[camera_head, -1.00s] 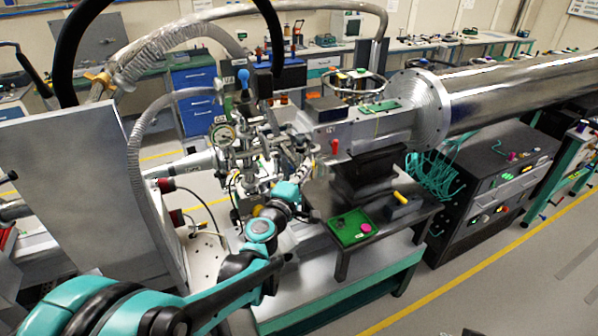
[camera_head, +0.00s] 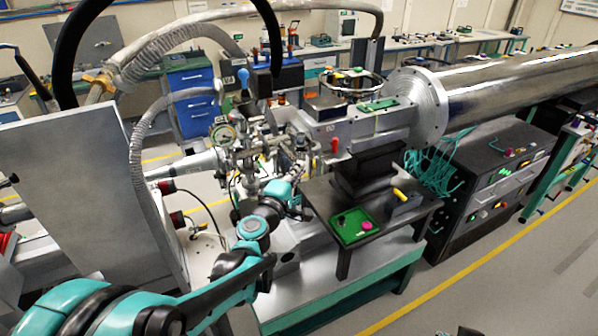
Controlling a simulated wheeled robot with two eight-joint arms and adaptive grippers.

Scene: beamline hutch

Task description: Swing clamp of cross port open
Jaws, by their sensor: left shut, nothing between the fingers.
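The cross port (camera_head: 250,150) is in the metal vacuum fittings left of the grey beamline box, near the round gauge. Its clamp is too small and crowded by other fittings to make out, so I cannot tell whether it is open or closed. My left arm reaches up from the lower left. My left gripper (camera_head: 301,162) is shut and empty at the right side of these fittings. Its fingertips are small and partly lost against the metal, and I cannot tell whether they touch anything. My right gripper is not in view.
A round gauge (camera_head: 223,134) and a ribbed hose (camera_head: 140,150) crowd the fittings on the left. A green tray (camera_head: 345,237) lies on the dark stand. A large grey panel (camera_head: 75,190) stands at left.

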